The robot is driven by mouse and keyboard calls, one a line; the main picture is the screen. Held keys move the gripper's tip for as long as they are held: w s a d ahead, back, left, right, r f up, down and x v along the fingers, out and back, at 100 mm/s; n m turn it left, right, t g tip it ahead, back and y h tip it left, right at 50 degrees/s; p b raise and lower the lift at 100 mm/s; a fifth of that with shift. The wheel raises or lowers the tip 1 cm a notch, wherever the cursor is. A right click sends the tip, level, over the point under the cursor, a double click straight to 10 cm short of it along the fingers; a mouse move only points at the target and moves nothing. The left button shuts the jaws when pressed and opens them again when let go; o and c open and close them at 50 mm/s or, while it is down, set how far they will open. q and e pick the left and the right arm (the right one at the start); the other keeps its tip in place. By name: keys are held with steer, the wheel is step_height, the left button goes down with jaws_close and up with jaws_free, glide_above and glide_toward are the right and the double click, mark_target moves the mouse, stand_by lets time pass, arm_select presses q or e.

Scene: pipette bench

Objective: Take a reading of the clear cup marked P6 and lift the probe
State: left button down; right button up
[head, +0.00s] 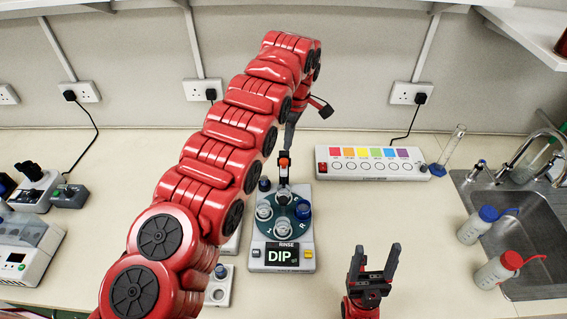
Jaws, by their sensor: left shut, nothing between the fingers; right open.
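The reading device (312,232) stands on the bench in the middle of the head view, with a round turntable holding clear cups (264,212) and a dark blue cup (303,209). I cannot read a P6 mark on any cup. Its display (282,257) reads DIP, with RINSE above it. A dark upright part with an orange top (284,160), seemingly the probe, stands at the turntable's back. My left gripper (289,146) is shut and empty, fingers pointing down just above the orange top; contact is unclear. My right gripper (376,262) is open and empty, right of the device.
A white strip with coloured squares (372,163) and a glass cylinder (452,146) stand behind right. Two wash bottles (497,270) stand by the sink (530,220) at right. Instruments (28,245) stand at left. My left arm hides part of the bench.

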mark_target(285, 161)
arm_select(q)
steer(key=shift+f, duration=0.7)
steer(key=shift+a+f, duration=0.2)
steer(key=shift+f, duration=0.9)
steer(key=shift+w+a+f, duration=0.1)
steer(key=shift+f, duration=0.8)
steer(key=shift+f, duration=0.1)
